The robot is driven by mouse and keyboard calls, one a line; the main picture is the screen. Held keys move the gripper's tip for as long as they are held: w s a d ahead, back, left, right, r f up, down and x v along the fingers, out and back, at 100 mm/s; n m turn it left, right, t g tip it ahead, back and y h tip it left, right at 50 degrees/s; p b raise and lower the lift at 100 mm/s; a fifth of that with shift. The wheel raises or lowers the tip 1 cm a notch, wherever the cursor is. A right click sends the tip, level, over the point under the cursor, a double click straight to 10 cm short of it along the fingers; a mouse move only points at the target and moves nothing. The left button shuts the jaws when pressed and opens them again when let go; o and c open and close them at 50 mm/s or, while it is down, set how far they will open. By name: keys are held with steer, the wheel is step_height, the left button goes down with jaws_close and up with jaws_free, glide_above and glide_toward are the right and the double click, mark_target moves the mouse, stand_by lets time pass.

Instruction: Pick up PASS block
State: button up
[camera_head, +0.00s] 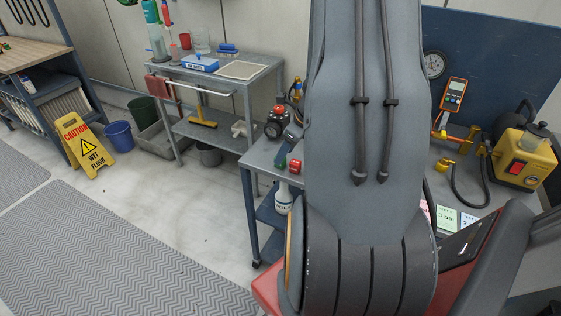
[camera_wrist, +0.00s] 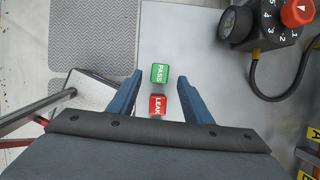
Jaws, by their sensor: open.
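The green PASS block (camera_wrist: 160,73) lies on the grey bench top (camera_wrist: 190,35) in the wrist view, with its white lettering up. The red LEAK block (camera_wrist: 158,105) lies just below it in the picture, close to it. My gripper (camera_wrist: 160,88) is open, with its two blue fingers to the left and right of the blocks. The LEAK block shows between the fingers and the PASS block a little beyond their tips. Neither finger appears to touch a block.
A dial gauge and black knob unit with a red top (camera_wrist: 297,12) stands to the right in the wrist view, with a dark hose below it. A yellow pump (camera_head: 524,158) and an orange meter (camera_head: 454,95) stand right of my arm. A white bottle (camera_head: 283,196) sits below the bench.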

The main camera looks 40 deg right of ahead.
steer(key=shift+x, duration=1.9)
steer(key=shift+r, duration=0.1)
steer(key=c, duration=1.1)
steer(key=shift+c, duration=0.2)
steer(key=shift+r, duration=0.1)
